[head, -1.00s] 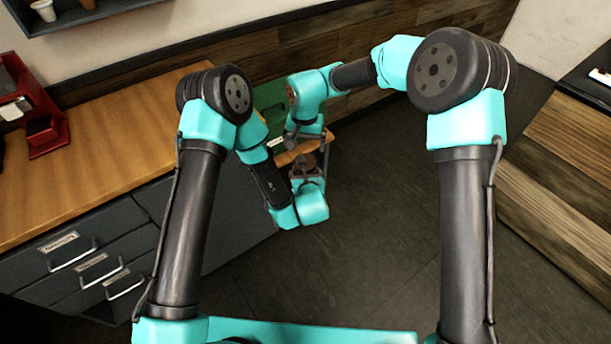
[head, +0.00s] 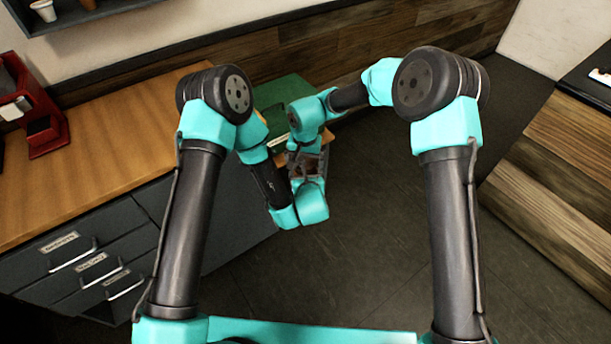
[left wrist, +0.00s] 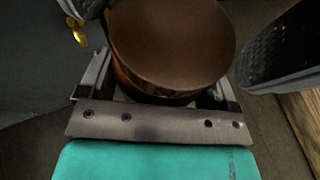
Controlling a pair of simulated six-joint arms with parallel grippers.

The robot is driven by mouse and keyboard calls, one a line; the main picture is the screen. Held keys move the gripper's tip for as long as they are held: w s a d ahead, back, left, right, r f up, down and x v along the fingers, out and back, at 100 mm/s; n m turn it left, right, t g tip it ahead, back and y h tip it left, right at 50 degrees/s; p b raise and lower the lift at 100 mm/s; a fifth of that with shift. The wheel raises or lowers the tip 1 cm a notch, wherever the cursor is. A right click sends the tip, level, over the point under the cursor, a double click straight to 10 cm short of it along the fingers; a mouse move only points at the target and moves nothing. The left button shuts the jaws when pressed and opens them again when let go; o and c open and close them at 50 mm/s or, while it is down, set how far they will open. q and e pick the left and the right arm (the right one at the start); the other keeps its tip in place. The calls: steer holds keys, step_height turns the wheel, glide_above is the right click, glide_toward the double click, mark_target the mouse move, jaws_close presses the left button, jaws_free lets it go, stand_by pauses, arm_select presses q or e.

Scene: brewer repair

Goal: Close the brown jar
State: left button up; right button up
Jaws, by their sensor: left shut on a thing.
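The brown jar (left wrist: 122,82) stands between the fingers of my left gripper (left wrist: 160,92), which is shut on its body. A round brown lid (left wrist: 172,42) sits over the jar's mouth; I cannot tell whether it is screwed tight. Two dark textured fingers of my right gripper (left wrist: 185,28) lie on either side of the lid, spread apart, with a clear gap at the right finger. In the head view my left gripper (head: 306,165) and my right gripper (head: 302,146) meet near the counter's end, and they mostly hide the jar.
A wooden counter (head: 110,140) with grey drawers (head: 95,270) is at left, with a red machine (head: 35,110) on it. A green surface (head: 285,90) lies behind the grippers. A small gold object (left wrist: 78,32) shows in the wrist view. The floor at right is clear.

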steer(key=shift+f, duration=0.15)
steer(key=c, duration=0.9)
steer(key=shift+m, duration=1.6)
steer(key=o, duration=0.9)
steer(key=shift+o, duration=0.2)
